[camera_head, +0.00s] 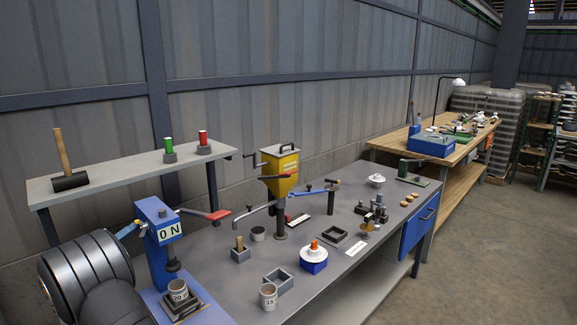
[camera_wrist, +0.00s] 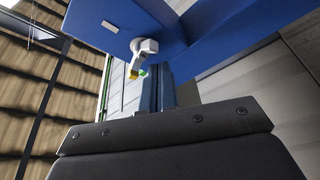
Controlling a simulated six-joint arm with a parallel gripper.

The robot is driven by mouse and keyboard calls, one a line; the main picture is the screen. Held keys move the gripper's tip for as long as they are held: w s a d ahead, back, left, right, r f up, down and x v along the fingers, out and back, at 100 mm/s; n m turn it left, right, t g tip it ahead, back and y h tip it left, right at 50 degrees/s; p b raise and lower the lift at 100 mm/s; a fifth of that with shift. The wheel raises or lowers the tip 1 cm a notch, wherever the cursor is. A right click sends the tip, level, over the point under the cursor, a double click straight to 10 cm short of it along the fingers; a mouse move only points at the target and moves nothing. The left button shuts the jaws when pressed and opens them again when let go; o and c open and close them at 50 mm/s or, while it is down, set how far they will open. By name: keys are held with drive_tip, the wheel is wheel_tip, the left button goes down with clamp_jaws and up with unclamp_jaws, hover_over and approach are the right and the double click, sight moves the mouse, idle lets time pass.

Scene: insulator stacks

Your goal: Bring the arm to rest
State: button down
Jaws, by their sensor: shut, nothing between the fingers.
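My arm shows at the lower left of the head view as dark, rounded links (camera_head: 85,275), just left of a blue press (camera_head: 158,235). In the wrist view, the dark bolted body of my gripper (camera_wrist: 165,130) fills the bottom of the picture. It is shut, and nothing is seen held.
The grey bench (camera_head: 225,270) carries a yellow hopper (camera_head: 281,168), cups, small trays and a white insulator piece on a blue block (camera_head: 313,267). A shelf (camera_head: 115,178) with a mallet runs along the wall. A wooden bench (camera_head: 470,153) stands beyond; floor at right is clear.

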drive_tip(key=m+h, duration=0.1)
drive_tip(key=m, duration=0.2)
drive_tip(key=r+m+h, duration=0.1)
drive_tip(key=m+h, duration=0.1)
drive_tip(key=m, duration=0.2)
drive_tip(key=shift+m, duration=0.3)
drive_tip(key=shift+w+a+f+n+y, duration=0.1)
drive_tip(key=shift+f+n+y, duration=0.4)
drive_tip(key=shift+n, duration=1.35)
drive_tip(key=shift+w+a+f+n+y, duration=0.2)
drive_tip(key=shift+n+y, duration=0.65)
drive_tip(key=shift+n, duration=0.95)
drive_tip(key=shift+w+a+f+n+y, duration=0.1)
drive_tip(key=shift+f+n+y, duration=0.4)
drive_tip(key=shift+n, duration=1.35)
drive_tip(key=shift+r, duration=0.15)
